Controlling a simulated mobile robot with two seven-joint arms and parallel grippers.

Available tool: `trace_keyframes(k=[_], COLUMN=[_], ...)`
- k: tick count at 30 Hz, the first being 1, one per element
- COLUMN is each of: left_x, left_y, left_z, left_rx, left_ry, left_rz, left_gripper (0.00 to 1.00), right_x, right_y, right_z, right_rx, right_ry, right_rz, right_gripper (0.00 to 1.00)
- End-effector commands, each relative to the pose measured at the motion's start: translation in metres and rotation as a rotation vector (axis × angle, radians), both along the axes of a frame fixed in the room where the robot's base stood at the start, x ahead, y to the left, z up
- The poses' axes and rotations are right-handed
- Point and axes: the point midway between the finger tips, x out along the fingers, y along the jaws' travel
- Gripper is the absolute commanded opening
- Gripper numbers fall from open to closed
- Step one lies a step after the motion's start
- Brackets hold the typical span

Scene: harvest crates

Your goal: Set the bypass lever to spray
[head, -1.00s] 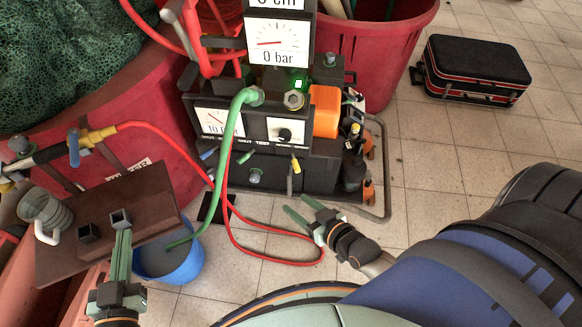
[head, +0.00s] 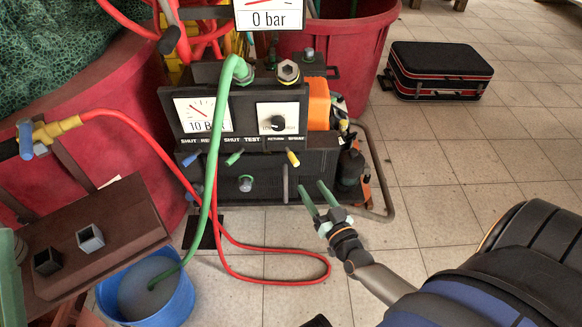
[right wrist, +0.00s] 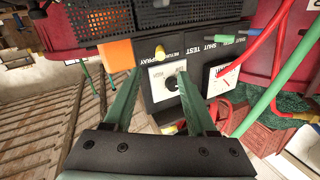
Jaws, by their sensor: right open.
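The pump unit has a black front with SHUT, TEST, RETURN and SPRAY labels. The bypass lever (head: 293,158) has a yellow handle and sits under the RETURN and SPRAY labels. It angles down to the right in the head view; I cannot tell its exact setting. In the right wrist view the yellow lever (right wrist: 160,52) shows ahead of and between the fingers. My right gripper (head: 312,192) is open and empty, below and to the right of the lever, apart from it. Its two green fingers (right wrist: 158,76) frame the panel. My left gripper is not clearly in view.
A blue lever (head: 191,159) and a green lever (head: 235,157) sit left of the yellow one. A green hose (head: 211,190) runs down into a blue bucket (head: 180,305). A red hose (head: 270,280) loops over the floor. A black case (head: 440,70) stands at the right.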

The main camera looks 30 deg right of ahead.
Motion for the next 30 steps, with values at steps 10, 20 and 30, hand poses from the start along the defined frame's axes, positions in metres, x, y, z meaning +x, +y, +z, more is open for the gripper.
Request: trace_keyframes(k=[10,20,30], left_x=[0.001,0.002,0.002], left_y=[-0.002,-0.003,-0.003], left_z=[-0.025,-0.038,-0.038], left_rx=[-0.017,-0.029,-0.03], left_ry=[0.021,0.038,0.04], left_rz=[-0.023,-0.038,-0.04], left_gripper=[0.0,0.0,0.0], right_x=[0.069,0.108,0.112], right_y=[-0.01,-0.017,-0.017], right_z=[-0.001,-0.001,0.0], right_rx=[0.001,0.0,0.0], right_ry=[-0.003,0.001,0.002], right_rz=[0.0,0.001,0.001], right_gripper=[0.57,0.57,0.57])
